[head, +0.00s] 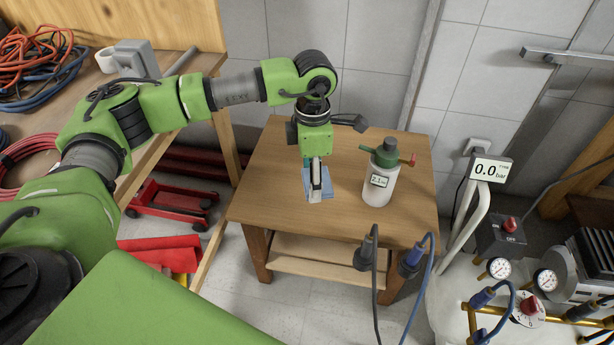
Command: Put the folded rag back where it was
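The folded rag (326,190) is blue and lies at the middle of the small wooden table (265,191). My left gripper (318,196) points straight down over the rag, with its fingertips at or just above it. The gripper hides part of the rag. From this angle I cannot tell whether its fingers are apart or closed on the cloth. My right gripper is not in view.
A white spray bottle (377,187) with a green top stands close to the right of the gripper. Hose connectors (367,255) hang in front of the table. A compressor with gauges (499,267) stands at right. A workbench with coiled hoses (32,65) is at left.

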